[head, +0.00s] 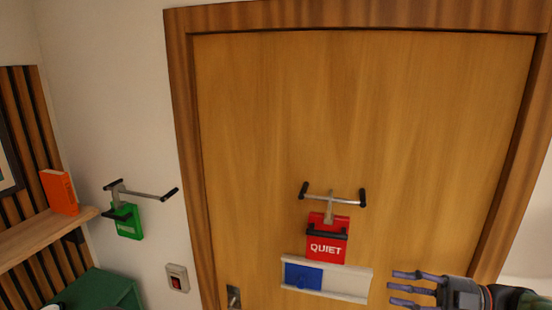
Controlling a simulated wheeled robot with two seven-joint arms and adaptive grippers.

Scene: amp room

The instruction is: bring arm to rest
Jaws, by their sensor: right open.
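My right gripper (414,289) is at the lower right in the head view, in front of the wooden door (370,120). Its fingers point left and are spread apart, open with nothing between them. My left gripper is not in view. A red sign reading "QUIET" (327,249) hangs from a metal hook with a black-tipped crossbar (333,198) on the door. The right gripper is to the right of and below this sign, apart from it in the picture.
Below the sign is a pale slider panel with a blue part (304,276). A door handle (233,297) is at lower left. A green sign (127,222) hangs on a wall hook. A switch (177,278), shelf (42,238), orange book (60,192) and green cabinet (100,289) are left.

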